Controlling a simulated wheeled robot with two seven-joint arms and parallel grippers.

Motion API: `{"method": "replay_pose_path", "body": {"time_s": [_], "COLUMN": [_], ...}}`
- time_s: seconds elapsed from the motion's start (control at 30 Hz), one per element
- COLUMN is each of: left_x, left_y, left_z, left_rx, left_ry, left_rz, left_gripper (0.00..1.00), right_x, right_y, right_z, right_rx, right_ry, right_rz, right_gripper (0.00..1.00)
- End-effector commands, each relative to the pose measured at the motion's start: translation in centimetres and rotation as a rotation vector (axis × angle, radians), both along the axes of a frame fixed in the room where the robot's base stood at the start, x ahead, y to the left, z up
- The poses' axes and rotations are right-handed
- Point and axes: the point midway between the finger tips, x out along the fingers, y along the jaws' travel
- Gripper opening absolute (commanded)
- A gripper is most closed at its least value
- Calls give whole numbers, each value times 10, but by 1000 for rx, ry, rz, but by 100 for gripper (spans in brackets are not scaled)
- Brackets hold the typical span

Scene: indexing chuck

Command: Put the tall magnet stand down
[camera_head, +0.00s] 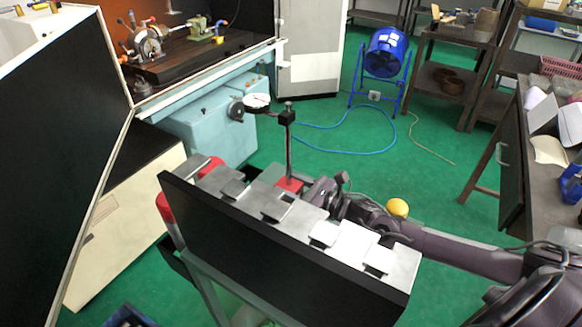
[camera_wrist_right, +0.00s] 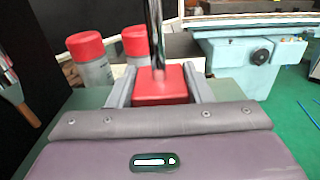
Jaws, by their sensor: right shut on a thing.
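The tall magnet stand has a red block base (camera_head: 289,184), a thin upright steel post, a black clamp and a round dial gauge (camera_head: 257,101) at the top left. My right gripper (camera_head: 301,187) comes in from the right and is shut on the red base. In the right wrist view, the red base (camera_wrist_right: 160,85) sits between the two grey fingers (camera_wrist_right: 161,92) with the post rising from it. The stand is near the far edge of the steel-topped cart (camera_head: 345,245). I cannot tell whether its base touches the top. My left gripper is out of view.
Two red-capped cans (camera_wrist_right: 91,62) stand at the cart's left end. A black-and-white machine enclosure (camera_head: 60,130) is at left, with a pale blue machine base (camera_head: 205,130) behind. A blue fan (camera_head: 385,52) and hose lie beyond. A workbench (camera_head: 515,150) is at right.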

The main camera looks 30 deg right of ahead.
Motion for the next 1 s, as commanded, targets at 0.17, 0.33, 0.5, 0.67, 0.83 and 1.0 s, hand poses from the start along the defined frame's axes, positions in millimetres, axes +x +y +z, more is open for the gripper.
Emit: {"method": "replay_pose_path", "body": {"time_s": [0.17,0.33,0.5,0.67,0.83,1.0], "left_x": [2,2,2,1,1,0], "left_y": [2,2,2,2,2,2], "left_z": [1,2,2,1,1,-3], "left_rx": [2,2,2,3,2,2], "left_ry": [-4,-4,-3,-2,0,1], "left_rz": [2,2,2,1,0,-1], "left_gripper": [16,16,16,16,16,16], "right_x": [3,2,2,2,2,2], "right_y": [-1,0,0,0,0,0], "right_z": [-11,-24,-45,-52,-52,-56], "right_rx": [3,5,4,3,3,2], "right_ry": [-15,-13,-11,-15,-15,-14], "right_rz": [-1,0,-2,0,0,0], "right_gripper": [0,0,0,0,0,0]}}
